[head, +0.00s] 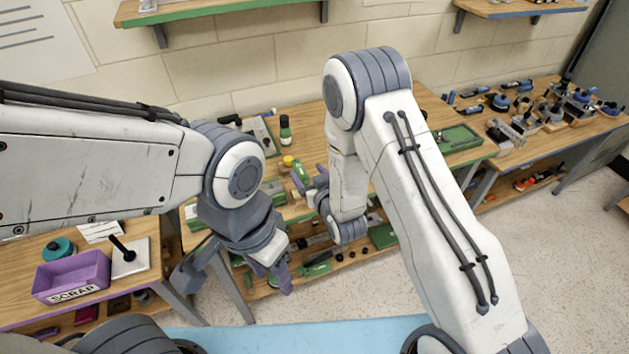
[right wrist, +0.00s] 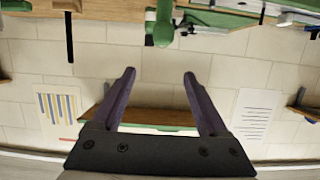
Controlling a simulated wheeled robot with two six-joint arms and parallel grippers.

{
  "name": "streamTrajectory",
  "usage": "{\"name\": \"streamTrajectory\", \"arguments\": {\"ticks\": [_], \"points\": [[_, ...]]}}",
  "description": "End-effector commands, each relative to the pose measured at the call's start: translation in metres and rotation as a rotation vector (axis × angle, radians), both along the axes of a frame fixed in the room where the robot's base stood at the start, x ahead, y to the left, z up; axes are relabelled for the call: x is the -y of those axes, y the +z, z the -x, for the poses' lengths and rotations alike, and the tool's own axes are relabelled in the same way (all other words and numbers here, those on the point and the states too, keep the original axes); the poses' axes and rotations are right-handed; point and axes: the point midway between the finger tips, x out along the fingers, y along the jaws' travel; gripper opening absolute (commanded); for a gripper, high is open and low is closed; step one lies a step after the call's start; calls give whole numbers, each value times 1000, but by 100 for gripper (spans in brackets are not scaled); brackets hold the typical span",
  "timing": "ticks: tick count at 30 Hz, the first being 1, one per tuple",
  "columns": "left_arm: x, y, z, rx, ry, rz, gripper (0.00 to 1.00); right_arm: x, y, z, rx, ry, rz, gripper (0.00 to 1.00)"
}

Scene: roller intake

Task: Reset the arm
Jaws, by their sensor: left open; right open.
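My left arm reaches in from the left in the head view, and its gripper (head: 272,275) hangs low in front of the bench, with its fingers pointing down. It is open, and I see nothing held in it. My right arm comes up from the lower right and bends down at the elbow. Its gripper (head: 310,186) is beside the middle bench, partly hidden by its own wrist. In the right wrist view the right gripper (right wrist: 160,74) is open, its two purple fingers wide apart with nothing between them.
A purple SCRAP bin (head: 70,278) stands on the left bench (head: 30,312). A green bottle (head: 285,128) and a green tray (head: 455,138) are on the middle bench. Several tools crowd the right bench. A wall shelf (head: 215,12) is above. The floor (head: 540,260) at the right is clear.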

Motion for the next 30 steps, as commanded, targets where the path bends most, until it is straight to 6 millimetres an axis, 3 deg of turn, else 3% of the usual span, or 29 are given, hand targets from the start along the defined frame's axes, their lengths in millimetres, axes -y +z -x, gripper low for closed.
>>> {"name": "streamTrajectory", "arguments": {"ticks": [6, 17, 24, 30], "points": [[0, 0, 0, 0, 0, 0, 50, 12, 11, 37, -2, 0, 1, 77], [0, -1, 0, 0, 3, 0, 50, 15, 16, 50, -6, 2, 2, 77], [0, -19, 0, 0, 4, 0, 50, -9, 12, 58, -178, 48, 58, 77], [0, -38, 0, 0, 5, 0, 50, -28, 14, 98, -424, 114, 149, 77]]}}
